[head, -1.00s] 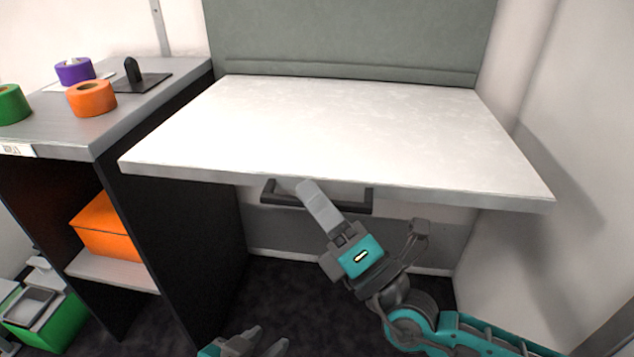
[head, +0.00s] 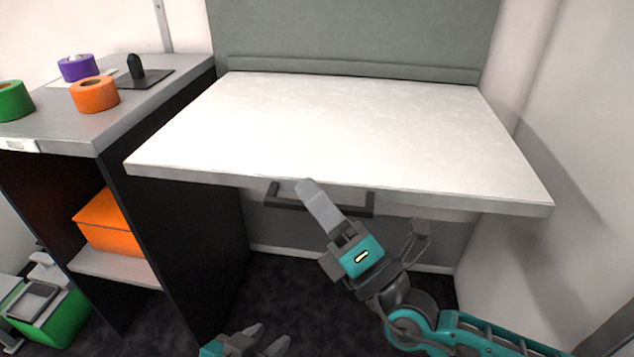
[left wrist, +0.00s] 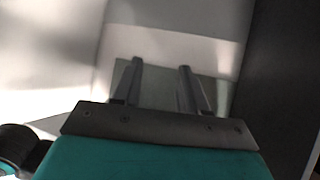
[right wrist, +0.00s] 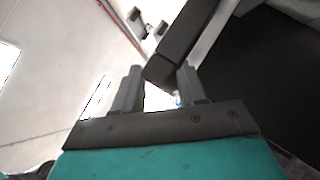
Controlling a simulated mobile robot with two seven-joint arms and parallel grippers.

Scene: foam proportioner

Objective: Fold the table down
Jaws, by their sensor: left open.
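The white table (head: 330,130) stands out flat from the grey-green back panel. A dark handle (head: 285,203) hangs under its front edge. My right gripper (head: 311,192) is at the handle, its finger overlapping the bar in the head view. In the right wrist view, its fingers (right wrist: 158,90) are apart, and a dark bar (right wrist: 192,38), seemingly the handle, reaches toward the gap. I cannot tell whether they touch. My left gripper (head: 262,340) is open and empty, low and in front of the table; its parted fingers show in the left wrist view (left wrist: 158,88).
A shelf unit (head: 175,100) stands close left of the table, with orange tape (head: 95,106), purple tape (head: 80,72) and green tape (head: 14,101) on top. An orange box (head: 112,235) sits inside it. A wall (head: 570,150) is at right. The dark floor below is clear.

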